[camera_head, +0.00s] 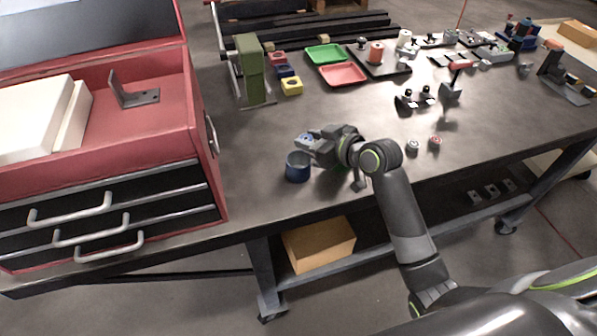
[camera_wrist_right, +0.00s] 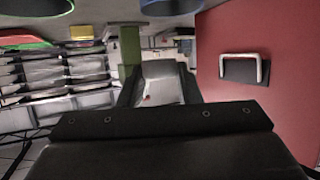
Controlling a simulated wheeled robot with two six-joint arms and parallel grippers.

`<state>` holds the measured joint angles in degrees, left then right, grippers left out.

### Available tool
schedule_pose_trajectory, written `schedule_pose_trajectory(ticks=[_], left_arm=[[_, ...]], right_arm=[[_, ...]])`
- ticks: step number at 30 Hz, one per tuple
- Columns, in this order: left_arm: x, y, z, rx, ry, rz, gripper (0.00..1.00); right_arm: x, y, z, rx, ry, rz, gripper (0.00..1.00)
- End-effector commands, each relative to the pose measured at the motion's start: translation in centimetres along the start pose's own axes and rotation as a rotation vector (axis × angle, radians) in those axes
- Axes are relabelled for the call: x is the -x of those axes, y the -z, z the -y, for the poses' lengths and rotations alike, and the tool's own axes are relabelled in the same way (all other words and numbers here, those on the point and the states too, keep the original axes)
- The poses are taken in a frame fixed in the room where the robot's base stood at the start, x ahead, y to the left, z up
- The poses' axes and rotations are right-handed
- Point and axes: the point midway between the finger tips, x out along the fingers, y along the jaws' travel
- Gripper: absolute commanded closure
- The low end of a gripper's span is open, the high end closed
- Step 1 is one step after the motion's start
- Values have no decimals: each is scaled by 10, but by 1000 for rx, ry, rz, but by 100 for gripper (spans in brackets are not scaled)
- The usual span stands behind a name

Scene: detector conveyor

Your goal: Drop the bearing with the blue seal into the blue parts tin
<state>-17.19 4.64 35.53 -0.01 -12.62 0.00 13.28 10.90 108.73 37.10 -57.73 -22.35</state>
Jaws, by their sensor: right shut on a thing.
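The blue parts tin (camera_head: 298,172) stands upright on the dark bench, near its front edge and to the right of the red tool chest. My right gripper (camera_head: 310,142) is shut on a small ring-shaped part with some blue on it (camera_head: 304,138), which looks like the bearing with the blue seal. It holds the part just behind and above the tin in the picture, apart from its mouth. The jaws partly hide the part. In the right wrist view a blue rounded shape (camera_wrist_right: 172,7), probably the tin, shows at the top edge. My left gripper is not in view.
Two other small bearings, one pale (camera_head: 412,146) and one reddish (camera_head: 435,142), lie to the right of my arm. The red tool chest (camera_head: 205,150) stands at left. A green post (camera_head: 250,70), a green tray (camera_head: 326,54) and a red tray (camera_head: 342,74) are farther back.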

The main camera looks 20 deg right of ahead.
Motion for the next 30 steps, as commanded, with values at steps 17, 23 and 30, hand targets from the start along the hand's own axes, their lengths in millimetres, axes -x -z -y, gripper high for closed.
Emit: schedule_pose_trajectory(ticks=[17, 23, 30], left_arm=[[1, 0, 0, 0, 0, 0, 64], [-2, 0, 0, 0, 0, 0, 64], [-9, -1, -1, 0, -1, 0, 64]], right_arm=[[0, 0, 0, 0, 0, 0, 44], [9, 0, -1, 1, -2, 0, 44], [48, -2, -2, 6, -4, 1, 44]])
